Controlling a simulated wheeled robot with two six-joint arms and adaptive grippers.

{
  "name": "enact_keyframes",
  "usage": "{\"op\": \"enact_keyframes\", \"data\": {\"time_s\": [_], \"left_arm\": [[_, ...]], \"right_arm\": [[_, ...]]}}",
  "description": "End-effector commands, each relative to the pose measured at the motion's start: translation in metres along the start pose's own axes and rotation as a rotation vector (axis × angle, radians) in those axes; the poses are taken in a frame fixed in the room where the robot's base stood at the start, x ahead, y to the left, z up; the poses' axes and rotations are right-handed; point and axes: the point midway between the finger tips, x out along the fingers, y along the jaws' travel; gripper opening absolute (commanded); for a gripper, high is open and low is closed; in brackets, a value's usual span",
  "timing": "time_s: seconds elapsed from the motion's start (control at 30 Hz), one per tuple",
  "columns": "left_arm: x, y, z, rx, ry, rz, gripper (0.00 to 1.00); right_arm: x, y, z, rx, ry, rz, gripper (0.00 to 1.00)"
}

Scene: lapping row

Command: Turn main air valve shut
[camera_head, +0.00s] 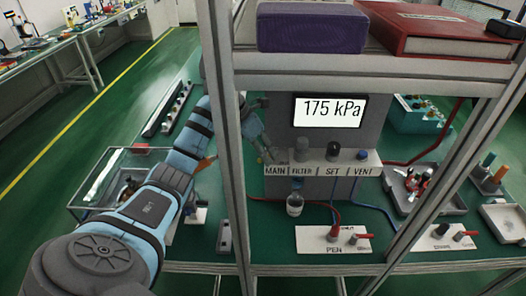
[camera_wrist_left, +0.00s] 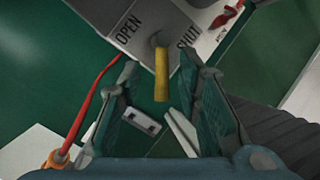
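The main air valve shows in the left wrist view as a yellow lever (camera_wrist_left: 161,76) on a grey pivot, on a plate (camera_wrist_left: 155,15) lettered OPEN at left and SHUT at right. The lever points down the picture, between the two words. My left gripper (camera_wrist_left: 159,64) is open, with a finger on each side of the lever; gaps show, and no grip is visible. In the head view my left gripper (camera_head: 260,138) is by the MAIN label (camera_head: 275,170), partly behind the frame post, and the lever cannot be made out. The display (camera_head: 329,110) reads 175 kPa. My right gripper is not in view.
A metal frame post (camera_head: 228,150) stands close by my left arm. A shelf above holds a purple box (camera_head: 311,28) and a red binder (camera_head: 440,33). FILTER, SET and VENT fittings sit right of MAIN. A small bottle (camera_head: 295,204) and red and blue hoses are below.

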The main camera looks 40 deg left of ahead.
Motion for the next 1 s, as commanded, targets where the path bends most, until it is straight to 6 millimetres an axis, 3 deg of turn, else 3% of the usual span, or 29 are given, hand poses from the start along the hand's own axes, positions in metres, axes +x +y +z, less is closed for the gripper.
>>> {"op": "enact_keyframes", "data": {"time_s": [0.13,0.33,0.37,0.57,0.8,1.0], "left_arm": [[0.000,0.000,0.000,0.000,0.000,0.000,0.32],[-0.001,0.000,0.000,0.000,0.000,0.000,0.01],[-0.001,0.000,0.000,0.000,0.000,0.000,0.00],[-0.001,-0.002,0.000,-0.028,-0.004,0.013,0.00],[-0.001,-0.017,0.001,-0.310,-0.065,0.128,0.00],[0.003,-0.017,0.001,-0.362,-0.080,0.149,0.00]], "right_arm": [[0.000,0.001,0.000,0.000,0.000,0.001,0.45],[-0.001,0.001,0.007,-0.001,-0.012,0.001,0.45],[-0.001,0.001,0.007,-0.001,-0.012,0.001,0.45],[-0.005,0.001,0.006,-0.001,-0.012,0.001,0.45],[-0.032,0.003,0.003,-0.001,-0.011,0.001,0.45],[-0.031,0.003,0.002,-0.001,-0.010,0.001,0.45]]}}
